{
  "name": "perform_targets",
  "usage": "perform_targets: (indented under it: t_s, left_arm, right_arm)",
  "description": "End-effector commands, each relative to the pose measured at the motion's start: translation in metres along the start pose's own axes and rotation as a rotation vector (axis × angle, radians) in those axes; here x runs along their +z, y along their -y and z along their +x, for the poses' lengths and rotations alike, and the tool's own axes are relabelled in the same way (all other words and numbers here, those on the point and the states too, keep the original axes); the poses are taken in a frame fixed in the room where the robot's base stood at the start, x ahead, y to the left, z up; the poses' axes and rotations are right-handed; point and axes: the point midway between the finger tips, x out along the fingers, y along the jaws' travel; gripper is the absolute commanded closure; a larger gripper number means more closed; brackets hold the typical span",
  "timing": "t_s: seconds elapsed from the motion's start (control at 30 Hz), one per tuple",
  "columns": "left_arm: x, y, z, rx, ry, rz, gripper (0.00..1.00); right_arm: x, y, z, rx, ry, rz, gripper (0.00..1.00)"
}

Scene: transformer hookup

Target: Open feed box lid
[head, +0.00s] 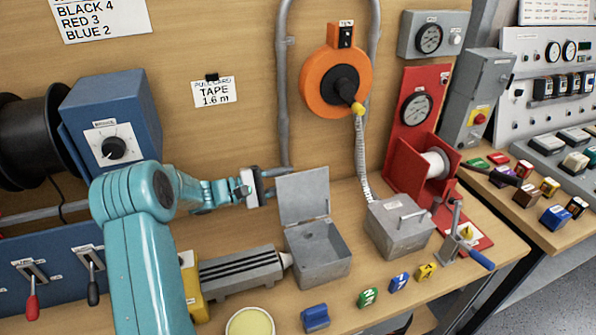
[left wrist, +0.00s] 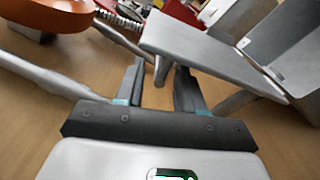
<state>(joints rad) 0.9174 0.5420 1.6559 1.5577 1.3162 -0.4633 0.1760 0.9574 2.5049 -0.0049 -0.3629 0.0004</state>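A grey metal box (head: 322,262) stands on the bench, its hinged lid (head: 303,195) raised near upright and its inside showing. My left gripper (head: 272,182) is beside the lid's left edge, near its upper part. In the left wrist view the left gripper (left wrist: 160,68) has its two fingers apart. The lid (left wrist: 205,62) lies just beyond them, with a small grey piece of it hanging between the fingertips. I cannot tell whether a finger touches it. The right gripper is not in view.
A second grey box (head: 402,232), shut and with a handle on top, stands to the right. An orange tape reel (head: 318,88) hangs on the back panel. A grey conduit (head: 283,95) runs behind the gripper. A grey vise-like block (head: 240,272) and small coloured blocks line the front.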

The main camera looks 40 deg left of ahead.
Motion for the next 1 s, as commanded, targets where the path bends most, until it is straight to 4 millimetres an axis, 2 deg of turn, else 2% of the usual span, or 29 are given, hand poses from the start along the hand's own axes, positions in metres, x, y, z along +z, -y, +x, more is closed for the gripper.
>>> perform_targets:
  t_s: [0.1,0.23,0.57,0.6,0.67,0.7,0.9,1.0]
  left_arm:
    - [0.001,-0.002,0.022,-0.001,0.003,0.000,0.62]
    - [-0.001,-0.002,0.035,0.000,0.001,0.002,0.62]
    - [-0.003,-0.001,0.040,0.000,0.000,0.001,0.62]
    - [-0.003,-0.001,0.040,0.000,0.000,0.001,0.65]
    - [-0.003,-0.001,0.040,0.000,0.000,0.001,0.85]
    - [-0.003,-0.001,0.040,0.000,0.000,0.001,0.98]
    - [-0.003,-0.001,0.040,0.001,0.000,0.005,1.00]
    - [-0.002,0.001,0.040,0.002,0.000,0.036,1.00]
  right_arm:
    - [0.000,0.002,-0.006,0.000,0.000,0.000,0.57]
    - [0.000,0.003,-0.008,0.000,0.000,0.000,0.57]
    - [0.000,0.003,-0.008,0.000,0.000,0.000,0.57]
    - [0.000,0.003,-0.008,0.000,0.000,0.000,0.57]
    - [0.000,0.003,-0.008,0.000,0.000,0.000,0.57]
    - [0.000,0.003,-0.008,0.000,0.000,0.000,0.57]
    - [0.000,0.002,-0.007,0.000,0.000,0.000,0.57]
    - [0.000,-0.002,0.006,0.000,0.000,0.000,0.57]
